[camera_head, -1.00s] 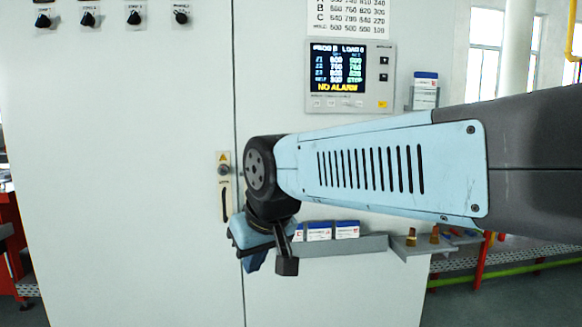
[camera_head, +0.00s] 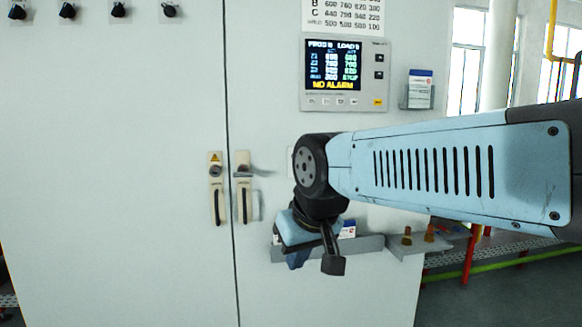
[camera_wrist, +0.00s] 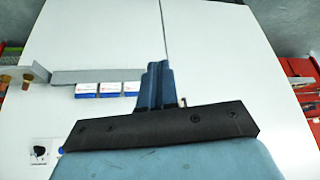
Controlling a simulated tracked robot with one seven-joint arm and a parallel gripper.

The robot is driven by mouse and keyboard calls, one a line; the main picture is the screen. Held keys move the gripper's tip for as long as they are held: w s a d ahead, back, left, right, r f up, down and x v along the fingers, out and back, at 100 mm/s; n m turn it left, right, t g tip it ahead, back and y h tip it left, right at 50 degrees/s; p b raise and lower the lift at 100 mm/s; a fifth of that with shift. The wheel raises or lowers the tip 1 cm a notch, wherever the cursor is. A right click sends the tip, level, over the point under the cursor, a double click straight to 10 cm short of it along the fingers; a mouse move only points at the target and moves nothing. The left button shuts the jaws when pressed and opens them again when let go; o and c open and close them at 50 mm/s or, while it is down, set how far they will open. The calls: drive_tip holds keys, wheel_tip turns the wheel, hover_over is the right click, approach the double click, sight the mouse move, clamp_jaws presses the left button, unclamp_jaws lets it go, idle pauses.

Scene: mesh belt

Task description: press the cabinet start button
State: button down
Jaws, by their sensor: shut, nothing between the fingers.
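The white cabinet (camera_head: 120,200) fills most of the head view, with a vertical door seam. Its display panel (camera_head: 345,75) reads "NO ALARM" and has small buttons below the screen, one orange (camera_head: 378,102). No button is legibly marked start. My gripper (camera_head: 297,260) is low in front of the cabinet, below and left of the panel. Its blue fingers are shut together and empty in the wrist view (camera_wrist: 159,85). There a black knob on a white plate (camera_wrist: 40,152) shows at lower left. My arm hides part of the cabinet in the head view.
Two door latches (camera_head: 216,190) (camera_head: 243,190) flank the seam. Several black knobs (camera_head: 118,10) sit at upper left. A grey tray (camera_head: 375,246) with small boxes is close behind my gripper; brass parts (camera_head: 407,236) stand to its right. A card holder (camera_head: 418,92) is beside the panel.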

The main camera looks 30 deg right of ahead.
sight(298, 166)
drive_tip(key=w+d+r+n+g+h, duration=0.25)
drive_tip(key=w+d+n+h, duration=0.4)
drive_tip(key=w+d, duration=0.65)
drive_tip(key=w+d+r+n+t+h, duration=0.2)
drive_tip(key=w+n+h, duration=0.1)
drive_tip(key=w, duration=0.5)
drive_tip(key=w+d+r+n+t+h, duration=0.2)
drive_tip(key=w+n+h, duration=0.1)
drive_tip(key=w, duration=0.4)
drive_tip(key=shift+w+d+t+h, duration=0.35)
drive_tip(key=shift+w+h, duration=0.05)
drive_tip(key=shift+h, duration=0.05)
drive_tip(key=w+d, duration=0.2)
drive_tip(key=w, duration=0.6)
drive_tip(key=shift+w+d, duration=0.2)
drive_tip(key=shift+w, duration=0.2)
idle(0.5)
drive_tip(key=shift+w+d, duration=0.15)
drive_tip(key=shift+w, duration=0.15)
